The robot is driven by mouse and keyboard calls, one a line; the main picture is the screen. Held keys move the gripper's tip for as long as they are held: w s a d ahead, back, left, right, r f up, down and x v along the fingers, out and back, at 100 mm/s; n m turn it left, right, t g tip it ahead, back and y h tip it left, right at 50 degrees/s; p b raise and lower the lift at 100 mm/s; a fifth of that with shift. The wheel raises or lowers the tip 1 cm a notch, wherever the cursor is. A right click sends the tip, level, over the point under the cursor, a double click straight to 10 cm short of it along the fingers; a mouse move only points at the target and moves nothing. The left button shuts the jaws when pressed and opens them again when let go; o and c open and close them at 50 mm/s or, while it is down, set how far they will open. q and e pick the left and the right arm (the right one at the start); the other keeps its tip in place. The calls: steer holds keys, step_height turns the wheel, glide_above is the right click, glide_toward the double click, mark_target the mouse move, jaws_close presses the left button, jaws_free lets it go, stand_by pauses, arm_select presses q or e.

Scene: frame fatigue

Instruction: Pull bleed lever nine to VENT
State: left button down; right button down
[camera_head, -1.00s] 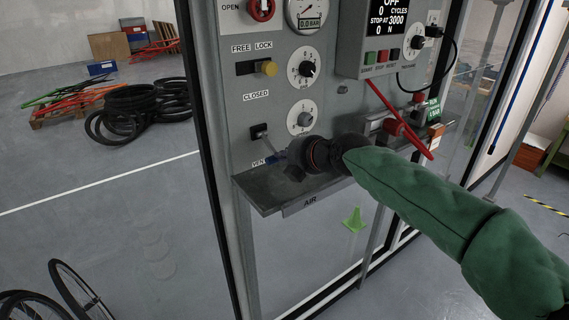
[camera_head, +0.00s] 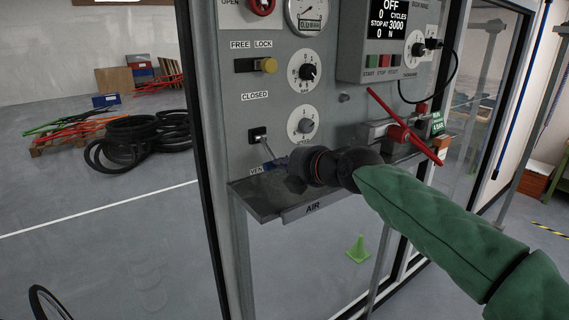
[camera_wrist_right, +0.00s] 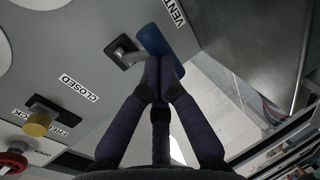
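The bleed lever has a black mount (camera_head: 258,135) on the grey panel, with a thin arm slanting down and right to a blue handle (camera_head: 277,164). The CLOSED label (camera_head: 255,96) is above it and the VENT label (camera_head: 256,171) below, partly hidden. In the wrist view the blue handle (camera_wrist_right: 160,50) lies just beyond my fingertips, close to the VENT label (camera_wrist_right: 177,12). My right gripper (camera_head: 293,166) is at the handle; its fingertips (camera_wrist_right: 158,80) are together. Whether they touch the handle is unclear. My left gripper is out of view.
A grey shelf marked AIR (camera_head: 265,200) juts out just below the gripper. A yellow knob (camera_head: 268,65), dials (camera_head: 303,124) and a red-handled valve (camera_head: 402,132) sit on the panel nearby.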

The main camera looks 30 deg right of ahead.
steer(key=shift+r, duration=0.2)
stand_by(0.4)
arm_select(q)
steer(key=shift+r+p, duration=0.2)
steer(key=shift+p, duration=0.1)
arm_select(e)
steer(key=shift+r, duration=0.7)
